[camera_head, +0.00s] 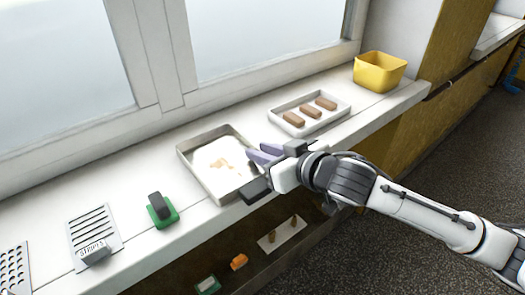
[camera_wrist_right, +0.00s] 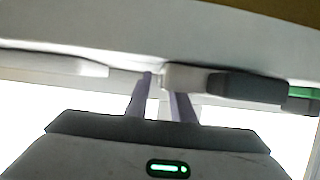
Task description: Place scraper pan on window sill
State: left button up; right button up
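The scraper pan (camera_head: 183,160), a shallow metal pan with whitish contents and brown smears, is at the middle of the white window sill (camera_head: 150,160). Its near corner is close to the sill's front edge. I cannot tell if it rests flat. My right gripper (camera_head: 256,154) is at the pan's right rim, its two lavender fingers close together. In the right wrist view the fingers (camera_wrist_right: 159,84) converge with a small gap at pale surfaces. Whether they pinch the rim is unclear. My left gripper is not in view.
A white tray with brown bars (camera_head: 344,103) and a yellow tub (camera_head: 380,73) stand right of the pan. A green block with a dark handle (camera_head: 161,208), a slotted plate (camera_head: 92,227) and a perforated plate (camera_head: 14,268) lie left. Small items lie on a lower shelf (camera_head: 270,265).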

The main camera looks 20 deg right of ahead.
jog(key=shift+r, duration=0.1)
jog(key=shift+s+r, duration=0.1)
jog(key=shift+r, duration=0.1)
jog(key=p+v, duration=0.1)
jog(key=v, duration=1.1)
notch_tip(320, 180, down, 16)
jog(key=s+a+m+g, duration=0.1)
jog(key=s+a, duration=0.1)
jog(key=s+a+f+g+h, duration=0.1)
jog(key=s+f, duration=0.5)
jog(key=f, duration=0.2)
jog(key=s+a+f+g+h, duration=0.1)
jog(key=s+f+g, duration=0.1)
jog(key=s+f, duration=0.5)
notch_tip(320, 180, down, 3)
jog(key=shift+s+r+m, duration=0.15)
jog(key=shift+m, duration=0.25)
